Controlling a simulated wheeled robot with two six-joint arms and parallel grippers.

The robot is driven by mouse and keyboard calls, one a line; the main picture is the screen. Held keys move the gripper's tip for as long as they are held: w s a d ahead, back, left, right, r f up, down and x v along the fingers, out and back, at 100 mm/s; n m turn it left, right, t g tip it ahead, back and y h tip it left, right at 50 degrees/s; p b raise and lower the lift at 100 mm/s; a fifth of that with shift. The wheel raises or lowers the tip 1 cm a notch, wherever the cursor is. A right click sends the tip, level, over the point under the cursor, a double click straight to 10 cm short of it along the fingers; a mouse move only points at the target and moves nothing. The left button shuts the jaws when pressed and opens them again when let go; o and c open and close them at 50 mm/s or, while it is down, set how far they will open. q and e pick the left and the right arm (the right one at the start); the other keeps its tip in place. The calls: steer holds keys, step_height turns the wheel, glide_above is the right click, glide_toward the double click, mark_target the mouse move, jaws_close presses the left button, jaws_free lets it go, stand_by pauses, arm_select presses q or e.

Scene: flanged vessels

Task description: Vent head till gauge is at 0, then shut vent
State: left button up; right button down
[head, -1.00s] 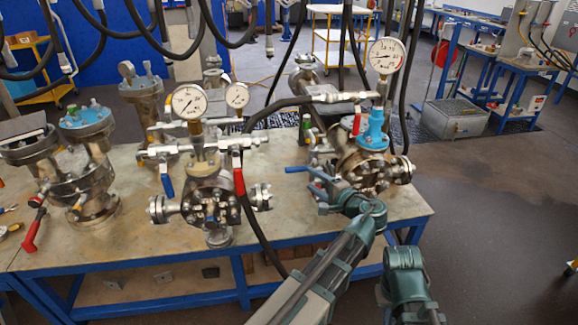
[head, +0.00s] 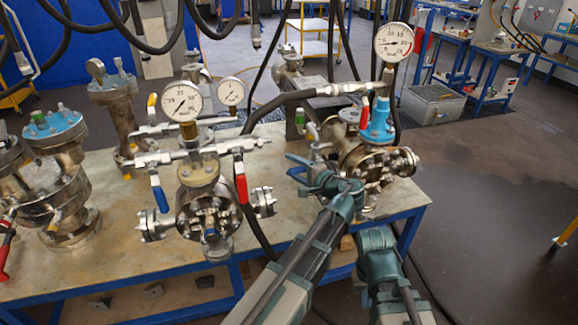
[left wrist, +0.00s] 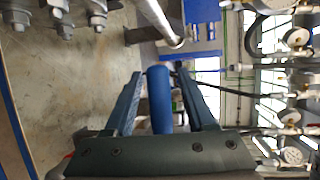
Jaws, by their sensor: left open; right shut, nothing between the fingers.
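The right-hand flanged vessel (head: 370,160) stands on the bench with a blue fitting (head: 378,122) and a round gauge (head: 393,42). The gauge's reading is too small to tell surely. My left gripper (head: 297,167) is at this vessel's left side. In the left wrist view, its open fingers (left wrist: 158,92) lie on either side of a blue handle (left wrist: 158,85), with visible space around it. The middle vessel (head: 205,205) bears a larger gauge (head: 181,102), a smaller gauge (head: 230,91), a blue lever (head: 160,194) and a red lever (head: 240,182). My right gripper's fingers do not show.
A blue-topped vessel (head: 58,170) and another flanged vessel (head: 112,105) stand at the left. Bare bench top (head: 120,245) lies at the front left. Open floor (head: 490,200) is at the right.

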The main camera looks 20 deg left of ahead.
arm_select(q)
jaws_close()
stand_by(1.3)
